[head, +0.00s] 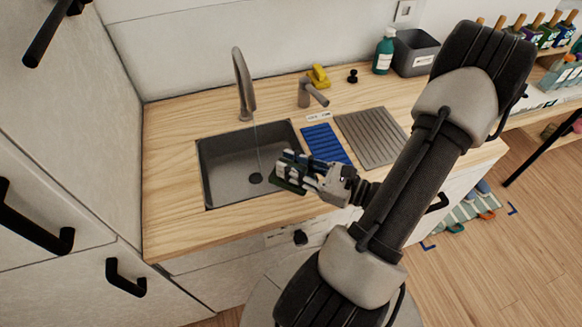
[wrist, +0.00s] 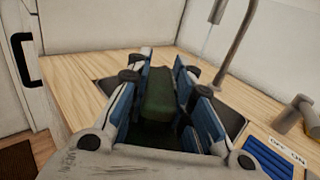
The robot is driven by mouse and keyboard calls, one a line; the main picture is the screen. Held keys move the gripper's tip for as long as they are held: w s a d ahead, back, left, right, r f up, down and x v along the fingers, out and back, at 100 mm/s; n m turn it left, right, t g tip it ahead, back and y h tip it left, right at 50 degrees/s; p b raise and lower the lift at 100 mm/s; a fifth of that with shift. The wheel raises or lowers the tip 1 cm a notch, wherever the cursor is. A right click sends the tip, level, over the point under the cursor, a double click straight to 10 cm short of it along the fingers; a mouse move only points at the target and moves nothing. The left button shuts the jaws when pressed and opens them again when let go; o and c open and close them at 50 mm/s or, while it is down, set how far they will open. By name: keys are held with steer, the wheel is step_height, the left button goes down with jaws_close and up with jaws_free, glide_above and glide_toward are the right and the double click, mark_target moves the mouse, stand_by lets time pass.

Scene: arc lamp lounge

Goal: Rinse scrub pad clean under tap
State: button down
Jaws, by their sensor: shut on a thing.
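My gripper (head: 290,170) is shut on a dark green scrub pad (head: 287,186) at the right edge of the sink (head: 222,170). In the wrist view the scrub pad (wrist: 158,97) sits between the blue-lined fingers of my gripper (wrist: 157,85). The tap (head: 243,85) is a curved grey spout behind the sink, and it also shows in the wrist view (wrist: 240,40). A thin stream of water (head: 257,145) falls from it toward the drain (head: 255,179). The pad is to the right of the stream and looks apart from it. A separate lever handle (head: 312,93) stands right of the tap.
A blue ribbed mat (head: 325,143) and a grey ridged drainboard (head: 372,138) lie right of the sink. A yellow object (head: 318,76), a small black object (head: 352,76), a green bottle (head: 384,53) and a grey bin (head: 415,52) stand along the back. The counter (head: 170,180) left of the sink is clear.

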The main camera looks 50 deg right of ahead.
steer(key=w+d+f+b, duration=0.1)
steer(key=w+d, duration=0.1)
steer(key=w, duration=0.4)
steer(key=w+d+f+b, duration=0.1)
steer(key=w+d, duration=0.2)
steer(key=w, duration=0.4)
steer(key=shift+f, duration=0.35)
steer(key=shift+s+d, duration=0.1)
steer(key=shift+d, duration=0.15)
stand_by(0.4)
steer(key=shift+s+d, duration=0.2)
steer(key=shift+d, duration=0.2)
steer(key=shift+a, duration=0.1)
steer(key=shift+w+a, duration=0.25)
steer(key=shift+a, duration=0.25)
